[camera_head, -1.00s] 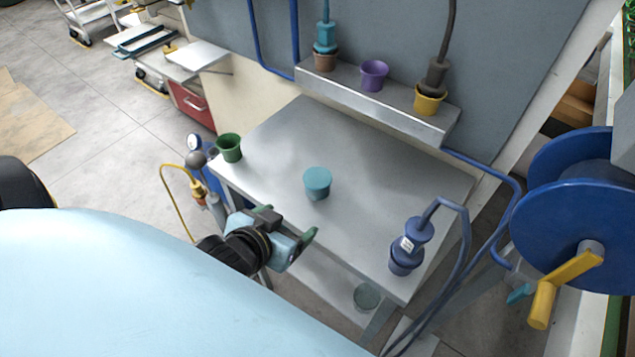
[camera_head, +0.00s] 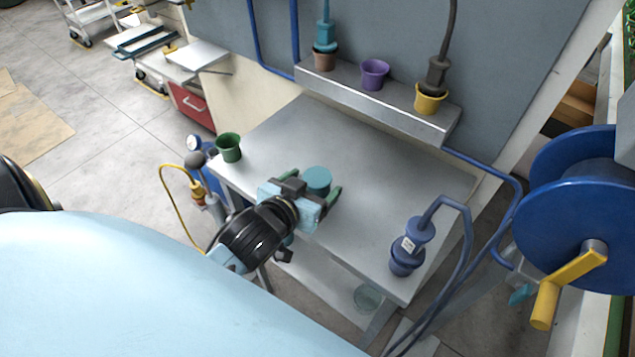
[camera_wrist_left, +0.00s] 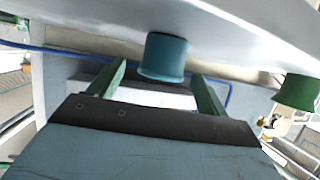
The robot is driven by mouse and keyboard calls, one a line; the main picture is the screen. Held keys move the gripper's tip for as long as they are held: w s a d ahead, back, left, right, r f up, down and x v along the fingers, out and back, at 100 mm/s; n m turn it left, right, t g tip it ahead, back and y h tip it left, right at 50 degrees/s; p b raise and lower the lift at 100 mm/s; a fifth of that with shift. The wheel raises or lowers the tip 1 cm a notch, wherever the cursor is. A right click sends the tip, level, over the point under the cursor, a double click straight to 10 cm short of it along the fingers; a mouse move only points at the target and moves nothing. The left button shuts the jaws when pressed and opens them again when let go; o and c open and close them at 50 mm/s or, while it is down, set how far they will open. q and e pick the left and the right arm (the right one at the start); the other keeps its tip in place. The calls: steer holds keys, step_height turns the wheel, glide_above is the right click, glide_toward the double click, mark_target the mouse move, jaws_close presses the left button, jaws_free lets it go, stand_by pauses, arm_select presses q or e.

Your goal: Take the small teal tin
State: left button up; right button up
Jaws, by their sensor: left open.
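The small teal tin (camera_head: 317,178) stands upright on the grey metal table (camera_head: 400,175), near its middle. It also shows in the left wrist view (camera_wrist_left: 164,57), where the picture is turned over and the table is at the top. My left gripper (camera_head: 315,186) is open, with its green fingers spread on either side of the tin. In the wrist view the tin appears between the two fingertips (camera_wrist_left: 158,70), with a gap on each side. The gripper's body hides the tin's lower part in the head view. My right gripper is not in view.
A green cup (camera_head: 229,148) stands at the table's left corner. A blue corded tool in a blue cup (camera_head: 405,258) stands at the front right. A raised shelf (camera_head: 375,105) at the back holds brown, purple and yellow cups. A blue reel (camera_head: 565,230) is at the right.

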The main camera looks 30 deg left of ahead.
mark_target(317, 179)
arm_select(q)
steer(key=x, duration=0.5)
steer(key=shift+a, duration=0.1)
steer(key=shift+r, duration=0.1)
steer(key=c, duration=1.1)
